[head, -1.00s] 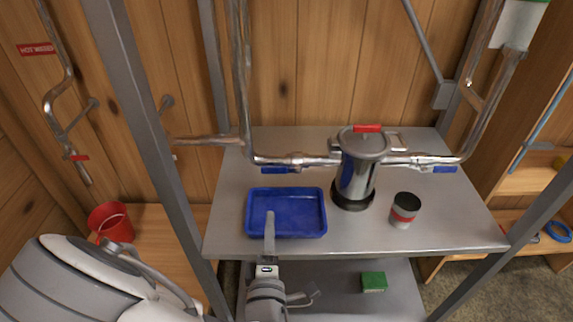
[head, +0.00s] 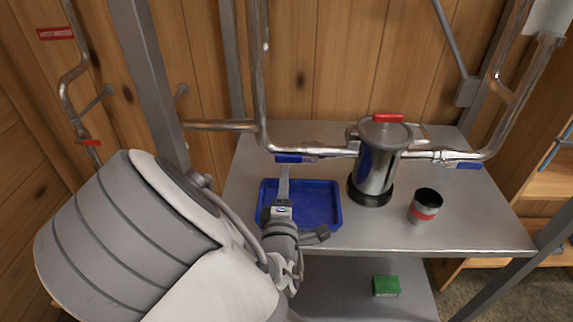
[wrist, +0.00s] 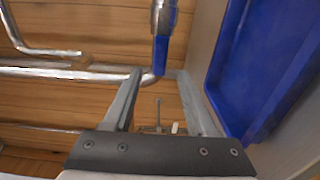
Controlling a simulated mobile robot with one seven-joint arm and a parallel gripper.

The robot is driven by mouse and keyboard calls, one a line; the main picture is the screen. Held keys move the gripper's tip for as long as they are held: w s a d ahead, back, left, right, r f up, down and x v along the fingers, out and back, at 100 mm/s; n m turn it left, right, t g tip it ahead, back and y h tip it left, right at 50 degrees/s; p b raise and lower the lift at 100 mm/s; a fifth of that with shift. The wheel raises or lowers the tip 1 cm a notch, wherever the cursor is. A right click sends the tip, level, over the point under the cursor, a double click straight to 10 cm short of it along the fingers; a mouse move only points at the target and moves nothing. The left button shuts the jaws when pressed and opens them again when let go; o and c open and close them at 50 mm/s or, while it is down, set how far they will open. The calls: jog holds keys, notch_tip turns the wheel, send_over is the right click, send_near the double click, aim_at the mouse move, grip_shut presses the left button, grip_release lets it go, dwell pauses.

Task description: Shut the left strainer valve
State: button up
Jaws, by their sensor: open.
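The left strainer valve has a blue lever (head: 288,158) that lies along the pipe, left of the steel strainer canister (head: 377,165). My gripper (head: 284,168) reaches over the blue tray (head: 315,203), with its fingertips close to this lever. In the wrist view, my open gripper (wrist: 159,74) has the end of the blue lever (wrist: 161,52) showing between its fingertips. Whether the fingers touch the lever I cannot tell. The right valve's blue lever (head: 467,166) also lies along the pipe, right of the canister.
A grey can with a red band (head: 425,206) stands on the metal table (head: 470,225), right of the canister. A green box (head: 386,286) sits on the lower shelf. Grey frame posts (head: 150,85) stand at the left. The wooden wall (head: 330,60) is behind the pipe.

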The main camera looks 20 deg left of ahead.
aim_at(287, 160)
jog(key=x, duration=0.7)
grip_shut()
dwell(1.3)
